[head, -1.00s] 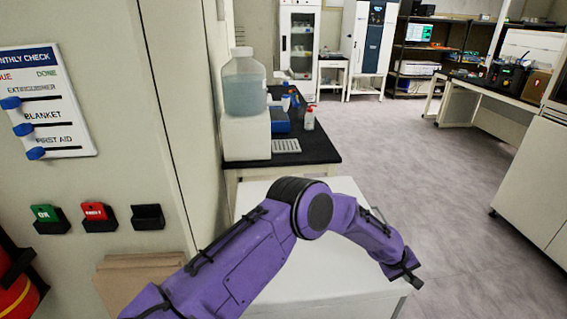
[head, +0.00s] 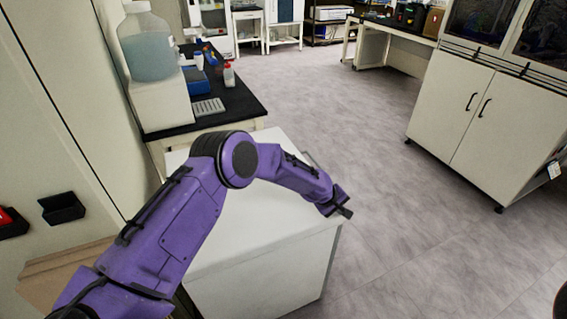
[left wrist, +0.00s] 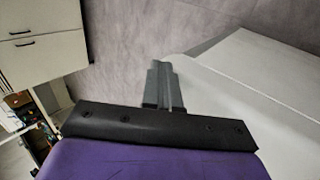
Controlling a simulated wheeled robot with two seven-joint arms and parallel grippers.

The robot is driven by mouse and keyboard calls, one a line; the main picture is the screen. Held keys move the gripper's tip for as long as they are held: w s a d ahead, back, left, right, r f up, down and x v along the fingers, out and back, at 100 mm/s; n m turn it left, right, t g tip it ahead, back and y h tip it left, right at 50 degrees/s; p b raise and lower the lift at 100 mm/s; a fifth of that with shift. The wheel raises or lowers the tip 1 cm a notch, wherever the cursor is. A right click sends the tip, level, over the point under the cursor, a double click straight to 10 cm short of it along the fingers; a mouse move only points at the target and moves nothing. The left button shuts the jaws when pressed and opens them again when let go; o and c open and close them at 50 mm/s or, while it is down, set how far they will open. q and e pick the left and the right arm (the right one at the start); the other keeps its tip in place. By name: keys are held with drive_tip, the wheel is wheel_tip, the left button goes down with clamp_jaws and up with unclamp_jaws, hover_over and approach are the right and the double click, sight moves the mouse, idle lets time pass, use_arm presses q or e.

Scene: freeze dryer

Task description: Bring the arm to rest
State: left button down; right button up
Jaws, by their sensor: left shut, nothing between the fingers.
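My left arm, purple with black joints, comes in from the lower left in the head view and bends over a white cabinet (head: 262,258). My left gripper (head: 346,212) is small and dark there, by the cabinet's right edge. In the left wrist view my left gripper's grey fingers (left wrist: 166,88) are together and hold nothing. The white cabinet top (left wrist: 240,85) lies to their right, and grey floor shows behind them. I cannot tell whether the fingers touch the cabinet. My right gripper is not in view.
A black-topped bench (head: 225,105) with a large bottle (head: 146,45), a grey rack (head: 208,107) and a small red-capped bottle (head: 229,75) stands behind the cabinet. A wall with a black holder (head: 62,208) is at left. Open floor (head: 400,220) lies right, before a white cupboard (head: 475,115).

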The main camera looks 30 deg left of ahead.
use_arm(q)
wheel_tip(320, 180, up, 10)
drive_tip(key=p, duration=0.7)
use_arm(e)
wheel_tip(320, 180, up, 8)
use_arm(q)
drive_tip(key=s+a+f+m+g+y+b, duration=0.15)
drive_tip(key=s+a+f, duration=0.25)
drive_tip(key=s+f, duration=0.65)
drive_tip(key=s+a+f+y+b, duration=0.3)
drive_tip(key=s+f, duration=0.6)
drive_tip(key=s, duration=0.3)
drive_tip(key=s+a+y, duration=0.1)
drive_tip(key=s+a, duration=0.2)
drive_tip(key=s, duration=0.4)
drive_tip(key=s+a+m+y+b, duration=0.1)
drive_tip(key=s+a, duration=0.2)
drive_tip(key=s, duration=0.5)
drive_tip(key=s+a+r+m+y, duration=0.1)
drive_tip(key=s+a, duration=0.3)
drive_tip(key=s, duration=0.4)
drive_tip(key=shift+s+g+b, duration=0.2)
drive_tip(key=shift+g+b, duration=0.2)
drive_tip(key=shift+g, duration=0.05)
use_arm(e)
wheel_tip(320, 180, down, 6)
